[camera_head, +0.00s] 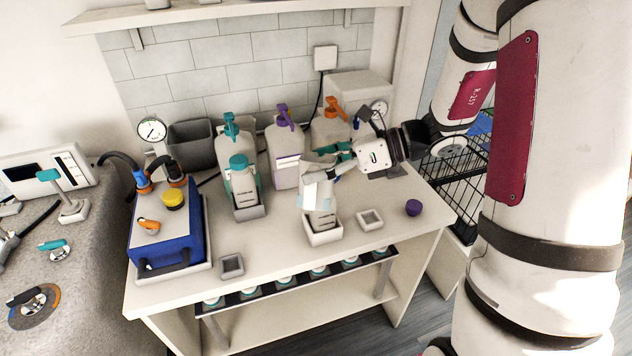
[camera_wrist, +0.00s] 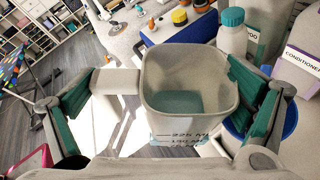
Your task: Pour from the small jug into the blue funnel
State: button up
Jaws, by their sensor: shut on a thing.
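The small jug (camera_wrist: 188,65) is a pale, open-topped square cup with volume marks on its front and teal liquid inside. My gripper (camera_wrist: 165,105) is shut on it, with teal-padded fingers on both sides; the handle bar (camera_wrist: 118,82) points left. In the head view my gripper (camera_head: 338,168) holds the jug (camera_head: 311,174) above the front of the table. A blue rim, apparently the blue funnel (camera_wrist: 291,118), curves behind my right finger, below and to the right of the jug in the wrist view. Most of it is hidden. I see no liquid stream.
A bottle (camera_head: 324,211) stands in a white tray (camera_head: 324,238) below my gripper. Pump bottles with teal (camera_head: 236,165), purple (camera_head: 287,140) and orange (camera_head: 331,125) tops stand behind. A small empty tray (camera_head: 370,219) and purple cap (camera_head: 413,207) lie right; a blue machine (camera_head: 165,240) stands left.

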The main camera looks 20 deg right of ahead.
jog(key=shift+r+m, duration=0.1)
jog(key=shift+m, duration=0.2)
jog(key=shift+w+g, duration=0.1)
jog(key=shift+g, duration=0.2)
dwell(0.6)
jog(key=shift+d+m+y+p, duration=0.1)
jog(key=shift+m+y+p, duration=0.2)
jog(key=shift+m+y, duration=0.1)
dwell(0.6)
jog(key=shift+w+m, duration=0.15)
jog(key=shift+m, duration=0.15)
jog(key=shift+g, duration=0.3)
jog(key=shift+d+r+m+y, duration=0.1)
jog(key=shift+r+m+y, duration=0.2)
jog(key=shift+m, duration=0.1)
